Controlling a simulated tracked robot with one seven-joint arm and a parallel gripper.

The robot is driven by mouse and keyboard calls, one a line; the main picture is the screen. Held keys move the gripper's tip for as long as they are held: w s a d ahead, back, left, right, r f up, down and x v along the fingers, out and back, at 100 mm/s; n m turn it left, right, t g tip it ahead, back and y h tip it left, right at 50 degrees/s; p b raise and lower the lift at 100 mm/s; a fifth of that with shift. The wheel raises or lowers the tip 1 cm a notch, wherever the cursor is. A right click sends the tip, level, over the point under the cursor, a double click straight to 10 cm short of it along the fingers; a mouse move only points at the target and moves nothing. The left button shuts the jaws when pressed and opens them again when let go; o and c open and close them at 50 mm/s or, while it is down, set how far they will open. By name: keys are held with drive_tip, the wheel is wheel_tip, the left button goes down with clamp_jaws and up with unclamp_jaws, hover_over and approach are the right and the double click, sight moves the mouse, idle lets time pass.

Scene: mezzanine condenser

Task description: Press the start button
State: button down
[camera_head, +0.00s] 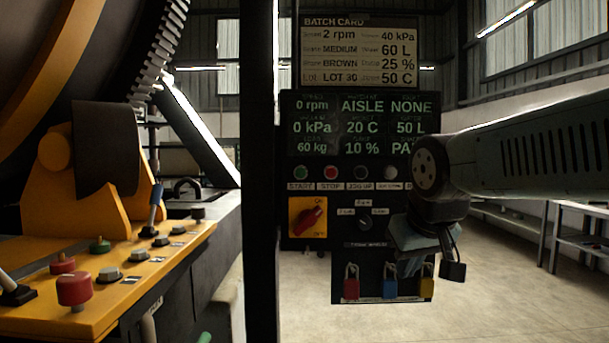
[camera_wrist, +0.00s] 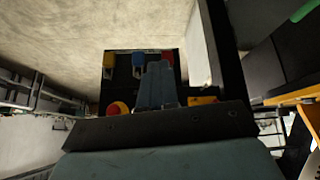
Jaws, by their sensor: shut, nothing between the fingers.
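The green start button (camera_head: 301,173) sits at the left end of a button row on the dark panel, above a START label. My gripper (camera_head: 411,265) is shut and empty. It points down in front of the panel's lower right part, below and right of the start button and apart from it. In the wrist view my shut fingers (camera_wrist: 157,72) reach toward the padlock board and partly cover it. I cannot make out the start button in the wrist view.
Beside it are a red stop button (camera_head: 331,173) and a red rotary switch (camera_head: 309,216). Red (camera_head: 351,285), blue (camera_head: 390,284) and yellow (camera_head: 427,281) padlocks hang below. A dark post (camera_head: 260,170) stands left of the panel; a yellow console (camera_head: 120,275) lies further left.

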sight(302, 171)
drive_tip(key=w+a+r+n+t+y, duration=0.1)
drive_tip(key=w+a+r+n, duration=0.1)
drive_tip(key=w+a+r, duration=0.4)
drive_tip(key=w+a+r+n+t+y, duration=0.1)
drive_tip(key=w+a+r+n, duration=0.2)
drive_tip(key=w+a+r, duration=0.4)
drive_tip(key=w+a, duration=0.4)
drive_tip(key=w, duration=0.3)
drive_tip(key=shift+w+a, duration=0.15)
drive_tip(key=shift+a, duration=0.2)
drive_tip(key=shift+w+d, duration=0.2)
drive_tip(key=shift+w, duration=4.15)
drive_tip(key=shift+w, duration=0.2)
drive_tip(key=shift+w+r, duration=0.1)
drive_tip(key=shift+w, duration=0.15)
drive_tip(key=shift+w, duration=0.4)
drive_tip(key=shift+s, duration=0.85)
